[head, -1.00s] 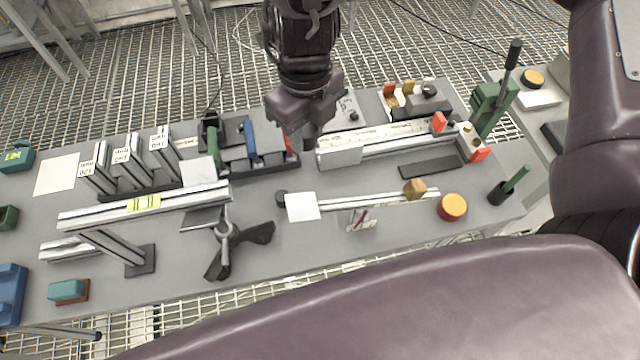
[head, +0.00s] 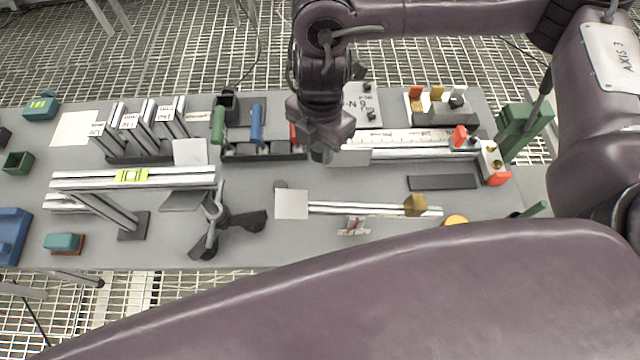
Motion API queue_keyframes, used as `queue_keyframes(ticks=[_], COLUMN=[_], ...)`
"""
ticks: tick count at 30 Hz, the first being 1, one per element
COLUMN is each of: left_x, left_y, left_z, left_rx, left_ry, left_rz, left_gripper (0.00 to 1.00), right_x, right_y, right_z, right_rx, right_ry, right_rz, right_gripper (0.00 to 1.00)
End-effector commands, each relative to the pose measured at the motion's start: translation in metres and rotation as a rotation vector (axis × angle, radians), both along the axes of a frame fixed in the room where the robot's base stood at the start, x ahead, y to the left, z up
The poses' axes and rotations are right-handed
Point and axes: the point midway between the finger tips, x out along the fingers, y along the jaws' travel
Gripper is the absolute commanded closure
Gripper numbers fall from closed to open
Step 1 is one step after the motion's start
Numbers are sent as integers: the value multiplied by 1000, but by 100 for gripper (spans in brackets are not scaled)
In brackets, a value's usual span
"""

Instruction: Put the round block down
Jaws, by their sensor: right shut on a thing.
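My right gripper (head: 322,143) points down over the middle of the bench, at the left end of the long white scale. It is shut on a small dark grey cylinder, the round block (head: 319,156), whose lower part shows below the jaws. The jaws hide the rest of it. I cannot tell how far it is above the grey bench top (head: 340,262). My left gripper is not in view.
The white scale (head: 410,138) lies right of the gripper; a tool rack (head: 262,156) stands left. A thin rail (head: 360,209) with a pale square plate (head: 292,204) lies in front. Further left are a level beam (head: 95,180) and a black clamp (head: 240,222). Bare bench shows between them.

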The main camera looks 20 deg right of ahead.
Motion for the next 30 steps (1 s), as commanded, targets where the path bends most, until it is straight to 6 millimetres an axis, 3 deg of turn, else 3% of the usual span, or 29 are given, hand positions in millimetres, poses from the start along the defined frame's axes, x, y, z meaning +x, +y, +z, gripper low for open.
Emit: queue_keyframes(ticks=[3,12,30], left_x=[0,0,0], left_y=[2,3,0], left_z=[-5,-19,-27], left_rx=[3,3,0], left_ry=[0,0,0], left_rz=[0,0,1], left_gripper=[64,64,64], right_x=[-2,-2,0], right_y=[0,0,0], right_z=[-36,-109,-165], right_rx=[1,1,-1], right_ry=[9,6,-1], right_rz=[-2,0,3], right_gripper=[96,96,96])
